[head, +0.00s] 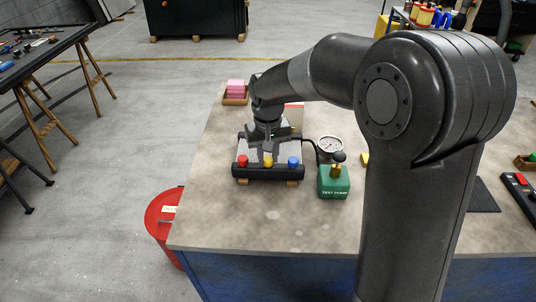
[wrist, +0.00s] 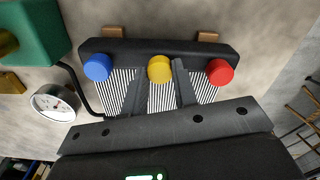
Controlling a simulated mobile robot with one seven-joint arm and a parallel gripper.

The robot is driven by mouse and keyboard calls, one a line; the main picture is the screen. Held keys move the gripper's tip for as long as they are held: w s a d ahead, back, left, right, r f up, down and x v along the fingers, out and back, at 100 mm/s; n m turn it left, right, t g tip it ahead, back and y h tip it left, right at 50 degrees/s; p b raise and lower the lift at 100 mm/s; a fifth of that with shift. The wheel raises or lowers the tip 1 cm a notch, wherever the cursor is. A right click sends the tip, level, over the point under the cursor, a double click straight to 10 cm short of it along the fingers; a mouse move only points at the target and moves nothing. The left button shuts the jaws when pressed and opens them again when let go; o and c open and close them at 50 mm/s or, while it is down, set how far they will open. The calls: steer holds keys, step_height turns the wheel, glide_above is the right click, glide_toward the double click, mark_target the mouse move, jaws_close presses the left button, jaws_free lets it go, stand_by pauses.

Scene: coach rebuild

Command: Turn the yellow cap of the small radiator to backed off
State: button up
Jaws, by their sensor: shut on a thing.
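The small radiator (head: 268,173) lies on the bench, with a dark header and pale fins, and it also shows in the wrist view (wrist: 200,51). Three round caps sit along its header: red (head: 243,161), yellow (head: 268,161) and blue (head: 293,161). In the wrist view the yellow cap (wrist: 160,69) is in the middle, between the blue cap (wrist: 97,67) and the red cap (wrist: 220,72). My gripper (wrist: 160,72) is over the radiator with one finger on each side of the yellow cap, shut on it. The cap's turned position cannot be told.
A green test pump (head: 334,180) stands right of the radiator, with a round gauge (head: 330,146) behind it and a dark hose running to the radiator. The bench front (head: 270,225) is clear. A red drum (head: 163,222) stands beside the bench.

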mark_target(268, 158)
steer(key=n, duration=1.2)
steer(key=shift+n, duration=0.3)
stand_by(0.4)
steer(key=o, duration=1)
step_height(268, 158, up, 11)
steer(key=shift+f, duration=0.15)
